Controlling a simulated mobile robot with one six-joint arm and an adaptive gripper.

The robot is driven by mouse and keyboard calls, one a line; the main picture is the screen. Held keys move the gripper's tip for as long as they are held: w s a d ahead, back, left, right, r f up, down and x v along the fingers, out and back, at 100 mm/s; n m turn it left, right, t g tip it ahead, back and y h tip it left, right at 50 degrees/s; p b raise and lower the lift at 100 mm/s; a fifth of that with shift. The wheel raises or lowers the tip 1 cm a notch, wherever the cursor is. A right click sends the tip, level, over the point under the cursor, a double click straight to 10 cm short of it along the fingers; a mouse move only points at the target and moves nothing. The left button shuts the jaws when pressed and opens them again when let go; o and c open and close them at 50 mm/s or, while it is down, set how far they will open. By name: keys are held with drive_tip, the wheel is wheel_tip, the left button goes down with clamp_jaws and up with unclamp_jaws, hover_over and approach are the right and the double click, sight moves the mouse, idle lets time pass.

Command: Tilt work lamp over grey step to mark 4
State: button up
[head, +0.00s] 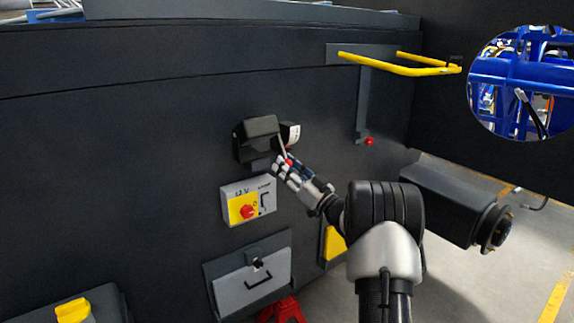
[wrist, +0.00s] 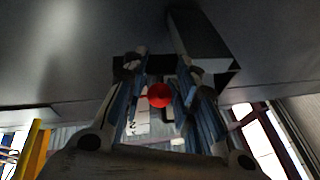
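The work lamp (head: 258,130) is a black box-shaped housing on the dark chassis wall in the head view, and it also shows in the wrist view (wrist: 205,45). A thin lever with a red ball knob (head: 289,162) comes down from its right side. A white label (head: 295,134) sits beside the lamp; its marks are too small to read. My gripper (head: 286,168) is at the knob. In the wrist view the red knob (wrist: 159,95) lies between my two fingers, with a small gap visible on each side. The fingers look open around it.
Below the lamp is a 12 V switch box (head: 248,201) with a red knob. Lower still is a grey panel (head: 252,285) with a black handle, perhaps the step. A yellow rail (head: 400,65) juts out at upper right. A dark cylinder (head: 450,205) projects at right.

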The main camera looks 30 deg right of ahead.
drive_tip(key=shift+o, duration=1.4)
drive_tip(key=shift+s+r, duration=0.1)
drive_tip(key=shift+r, duration=0.25)
drive_tip(key=v, duration=1.2)
